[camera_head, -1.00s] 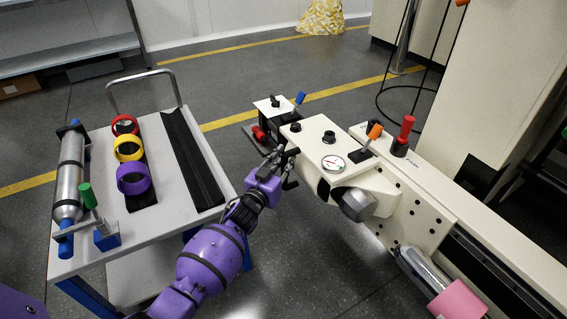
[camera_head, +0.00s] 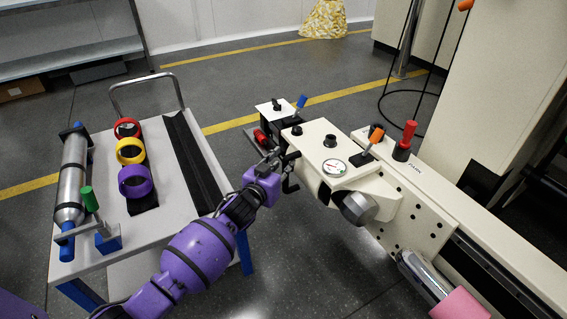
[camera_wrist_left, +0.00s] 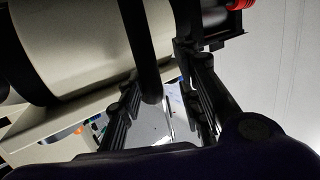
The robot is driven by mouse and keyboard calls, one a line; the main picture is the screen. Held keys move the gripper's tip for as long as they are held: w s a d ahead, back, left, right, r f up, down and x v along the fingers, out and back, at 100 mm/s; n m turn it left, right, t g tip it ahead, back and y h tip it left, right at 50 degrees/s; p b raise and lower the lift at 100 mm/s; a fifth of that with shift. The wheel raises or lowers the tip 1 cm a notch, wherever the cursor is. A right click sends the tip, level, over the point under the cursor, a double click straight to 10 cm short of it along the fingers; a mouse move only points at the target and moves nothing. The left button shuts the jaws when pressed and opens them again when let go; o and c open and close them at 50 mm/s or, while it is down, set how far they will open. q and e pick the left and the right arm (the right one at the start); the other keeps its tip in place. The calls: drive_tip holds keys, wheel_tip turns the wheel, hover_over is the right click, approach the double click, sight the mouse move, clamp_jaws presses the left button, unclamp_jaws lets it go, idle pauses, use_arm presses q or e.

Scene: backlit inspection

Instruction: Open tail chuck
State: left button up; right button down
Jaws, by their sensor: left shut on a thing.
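The cream machine unit (camera_head: 318,140) stands right of centre in the head view. It carries a round gauge, an orange-topped lever (camera_head: 373,139) and a grey cylindrical chuck-like part (camera_head: 357,208). A black handle (camera_head: 290,172) hangs at its left side. My left gripper (camera_head: 271,162) is at this handle. In the left wrist view, a black bar (camera_wrist_left: 139,42) runs down between the fingers of the left gripper (camera_wrist_left: 160,82), beside a cream cylindrical body. The gripper is shut on this black handle, though the exact contact is dark. My right gripper is not in view.
A grey cart (camera_head: 160,225) on the left carries a metal cylinder (camera_head: 71,185), red, yellow and purple rings, and a black V-shaped rail (camera_head: 193,165). A red-topped lever (camera_head: 405,140) and a long cream bed (camera_head: 470,210) lie right. Open floor separates cart and machine.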

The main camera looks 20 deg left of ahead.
use_arm(q)
drive_tip(key=s+r+p, duration=0.1)
drive_tip(key=s+p, duration=0.3)
drive_tip(key=s, duration=0.5)
drive_tip(key=shift+a+p, duration=0.3)
idle(0.4)
drive_tip(key=shift+r, duration=0.1)
